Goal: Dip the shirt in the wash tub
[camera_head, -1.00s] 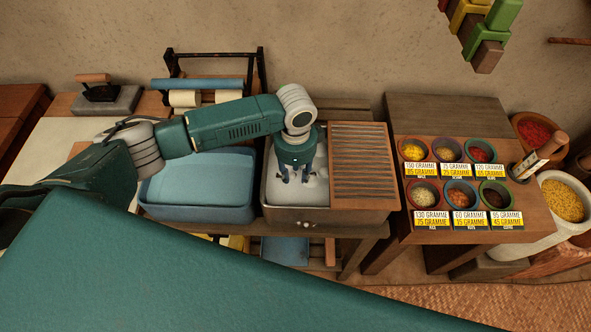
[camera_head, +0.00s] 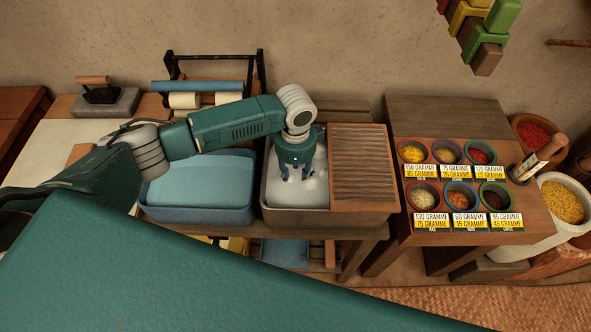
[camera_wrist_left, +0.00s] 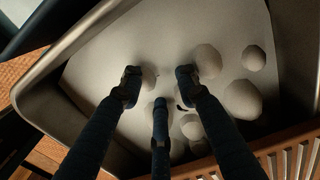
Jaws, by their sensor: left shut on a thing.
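The wash tub (camera_head: 291,219) is a pale basin holding whitish water with white suds, left of a slatted wooden board. My left gripper (camera_head: 298,176) points down into the tub, with its fingertips at the water. In the left wrist view its three dark fingers (camera_wrist_left: 160,92) reach over the pale surface (camera_wrist_left: 120,60) among round suds. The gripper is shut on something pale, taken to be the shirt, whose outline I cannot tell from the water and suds. My right gripper is not in view.
The slatted wooden board (camera_head: 364,165) covers the tub's right part. A blue basin (camera_head: 200,190) stands close on the left. A roller rack (camera_head: 212,90) is behind. A spice table (camera_head: 455,190) with several small bowls stands to the right.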

